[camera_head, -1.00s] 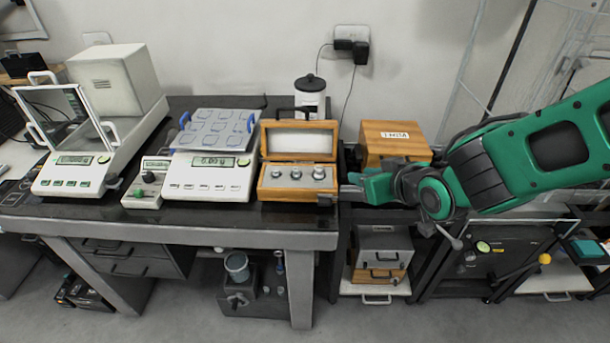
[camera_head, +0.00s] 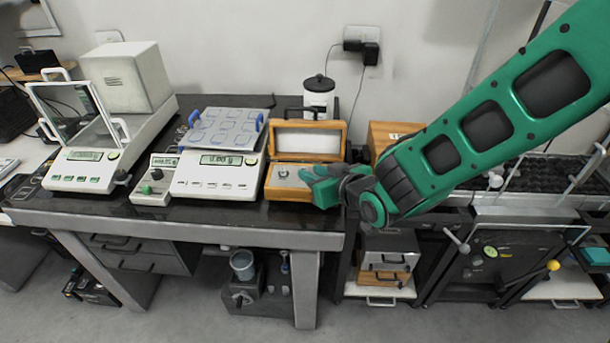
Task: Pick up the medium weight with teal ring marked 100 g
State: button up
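The open wooden weight box (camera_head: 285,194) stands on the dark table, its lid raised at the back. One small metal weight (camera_head: 283,172) shows at the left inside it. The other weights, with the medium one, are hidden behind my gripper, and no teal ring can be made out. My gripper (camera_head: 308,178) is over the right part of the box, coming in from the right. Its fingers are too small and covered to tell whether they are open or shut, or touching anything.
A balance (camera_head: 215,185) with a blue-handled tray (camera_head: 225,130) on top stands just left of the box. A larger balance with a glass shield (camera_head: 85,175) is further left. A white canister (camera_head: 318,98) stands behind the box, and a wooden case (camera_head: 385,135) to the right.

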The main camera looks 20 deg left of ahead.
aim_at(307, 170)
jog(key=shift+x, duration=1.9)
jog(key=shift+c, duration=0.5)
grip_shut()
